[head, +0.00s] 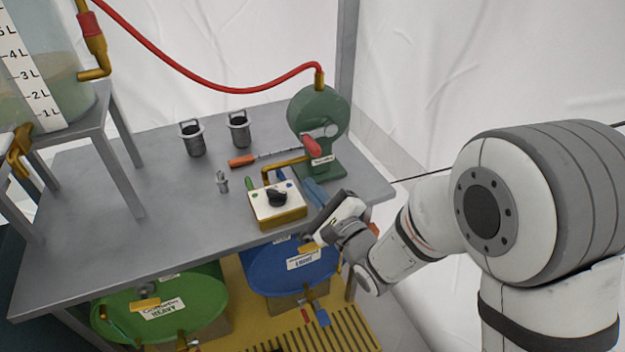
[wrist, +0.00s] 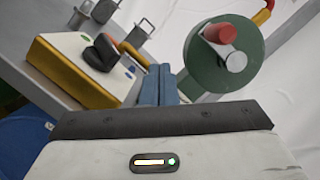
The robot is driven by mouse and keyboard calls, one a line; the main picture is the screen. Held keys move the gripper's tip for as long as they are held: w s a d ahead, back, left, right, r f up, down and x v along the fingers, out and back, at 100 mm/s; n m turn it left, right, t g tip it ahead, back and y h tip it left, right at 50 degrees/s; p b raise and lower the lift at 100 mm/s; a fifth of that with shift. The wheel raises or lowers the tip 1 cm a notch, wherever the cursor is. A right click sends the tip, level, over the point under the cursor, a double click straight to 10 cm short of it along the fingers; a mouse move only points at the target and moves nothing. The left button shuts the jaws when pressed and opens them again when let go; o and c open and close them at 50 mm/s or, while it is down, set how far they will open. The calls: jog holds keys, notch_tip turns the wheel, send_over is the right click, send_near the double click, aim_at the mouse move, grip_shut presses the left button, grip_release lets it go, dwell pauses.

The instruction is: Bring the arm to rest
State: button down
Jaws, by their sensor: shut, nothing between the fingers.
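My arm reaches in from the right in the head view. My gripper (head: 310,243) is over the front right edge of the grey table (head: 100,230), close to a small yellow box with a white top and black knob (head: 277,203). The gripper is shut and empty. The knob box (wrist: 85,70) shows at the left there, and a green round pump (wrist: 222,58) with a red-handled crank is at the right.
Two metal cups (head: 193,139) (head: 239,130), an orange-handled tool (head: 242,161) and a small metal fitting (head: 222,182) stand or lie on the table. The green pump (head: 318,112) carries a red hose (head: 215,88). Below are a green drum (head: 190,295) and a blue drum (head: 270,275).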

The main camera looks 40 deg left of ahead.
jog(key=s+v, duration=0.2)
jog(key=v, duration=0.6)
jog(key=w+d+r+n+t+h+p, duration=0.1)
jog(key=w+d+r+t+h+p, duration=0.2)
jog(key=w, duration=0.4)
jog(key=w+d+r+n+t+h+p, duration=0.2)
jog(key=w+d+r+h, duration=0.15)
jog(key=w+d, duration=0.3)
jog(key=w+d+r+n+h+p, duration=0.1)
jog(key=w+d+r+h+p, duration=0.15)
jog(key=d, duration=0.35)
jog(key=w+d+r+n+h+p, duration=0.1)
jog(key=w+d+h+p, duration=0.1)
jog(key=w+d+h, duration=0.3)
jog(key=s+d+r+n+g+h+p, duration=0.1)
jog(key=s+d+r+h+p, duration=0.15)
jog(key=d, duration=0.45)
jog(key=s+d+r+n+g+h+p, duration=0.1)
jog(key=s+d+r, duration=0.15)
jog(key=d, duration=0.45)
jog(key=s+d+r+n+g+h+p, duration=0.2)
jog(key=s+d+r+n+g+p, duration=0.1)
jog(key=s+d, duration=0.7)
jog(key=s+r+g+p, duration=0.1)
jog(key=s+r, duration=0.1)
jog(key=s, duration=0.1)
jog(key=shift+r+n+g, duration=0.3)
jog(key=shift+r, duration=0.1)
